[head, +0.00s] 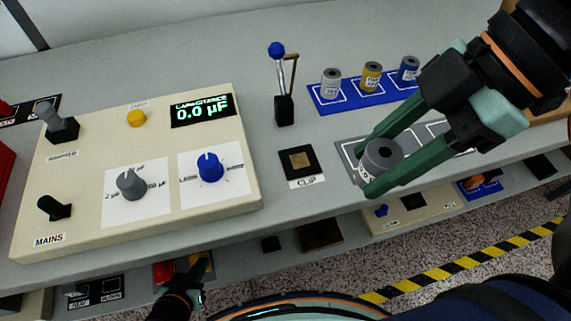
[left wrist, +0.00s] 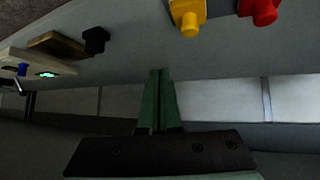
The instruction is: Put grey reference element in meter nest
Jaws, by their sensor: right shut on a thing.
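My right gripper (head: 378,160) is shut on a grey cylinder (head: 382,153) with a dark hole in its top and a white label. It holds the cylinder over the left end of the grey tray (head: 347,146); I cannot tell whether it touches the tray. Another grey cylinder (head: 331,84) stands on the blue mat (head: 334,105). No marking readable here tells me which place is the meter nest. My left gripper (head: 197,275) is low at the front edge of the bench; its fingers are together and empty in the left wrist view (left wrist: 160,100).
A black pad with a brass square (head: 300,160), labelled CLIP, lies left of the tray. A lever with a blue knob (head: 277,50) stands behind it. The beige meter panel (head: 120,150) reads 0.0 µF.

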